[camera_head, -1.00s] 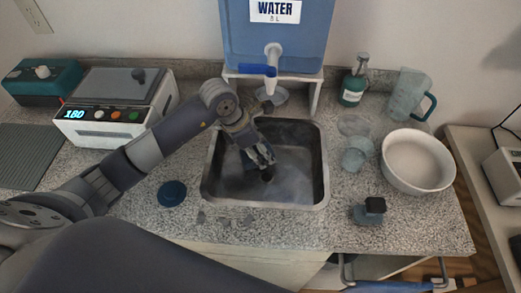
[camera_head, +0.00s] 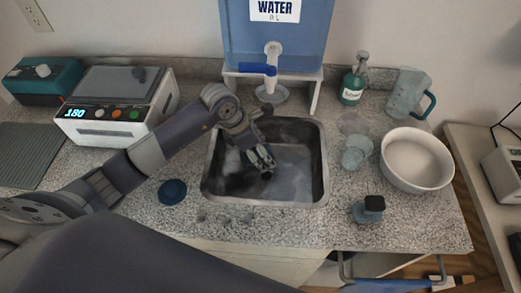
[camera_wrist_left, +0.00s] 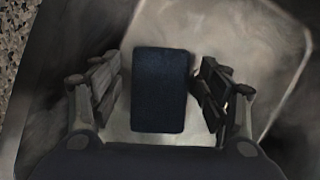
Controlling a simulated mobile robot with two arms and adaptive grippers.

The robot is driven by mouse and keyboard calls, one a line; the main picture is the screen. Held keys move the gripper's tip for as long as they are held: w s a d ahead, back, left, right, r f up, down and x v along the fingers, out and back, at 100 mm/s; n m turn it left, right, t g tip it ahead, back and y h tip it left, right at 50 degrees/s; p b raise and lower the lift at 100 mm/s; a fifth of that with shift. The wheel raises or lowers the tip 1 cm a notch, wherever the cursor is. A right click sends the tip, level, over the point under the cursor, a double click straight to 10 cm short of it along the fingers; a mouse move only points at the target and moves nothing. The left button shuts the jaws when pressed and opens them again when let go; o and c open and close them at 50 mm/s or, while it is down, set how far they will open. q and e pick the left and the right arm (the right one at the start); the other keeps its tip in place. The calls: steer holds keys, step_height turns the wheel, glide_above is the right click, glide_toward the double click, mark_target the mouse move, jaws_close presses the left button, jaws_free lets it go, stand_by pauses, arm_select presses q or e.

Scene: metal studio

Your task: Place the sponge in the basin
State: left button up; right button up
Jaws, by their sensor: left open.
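The dark blue rectangular sponge (camera_wrist_left: 159,90) shows in the left wrist view, between the two fingers of my left gripper (camera_wrist_left: 160,92). Narrow gaps show on both sides of it, so the fingers look apart from it. In the head view my left gripper (camera_head: 262,163) reaches down into the grey metal sink basin (camera_head: 318,165) from the left, and its fingers are open. The sponge is not clearly visible there. The pale basin floor (camera_wrist_left: 215,35) shows around the sponge in the wrist view; whether the sponge rests on it I cannot tell. My right gripper is out of view.
A blue water container (camera_head: 290,45) with a tap (camera_head: 272,55) stands behind the basin. On the right are a white bowl (camera_head: 418,186), a clear cup (camera_head: 357,153), a jug (camera_head: 405,95) and a green bottle (camera_head: 353,85). A dark round disc (camera_head: 172,192) lies left of the basin.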

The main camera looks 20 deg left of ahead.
mark_target(246, 156)
arm_select(q)
steer(key=b+v, duration=0.1)
steer(key=v, duration=1.1)
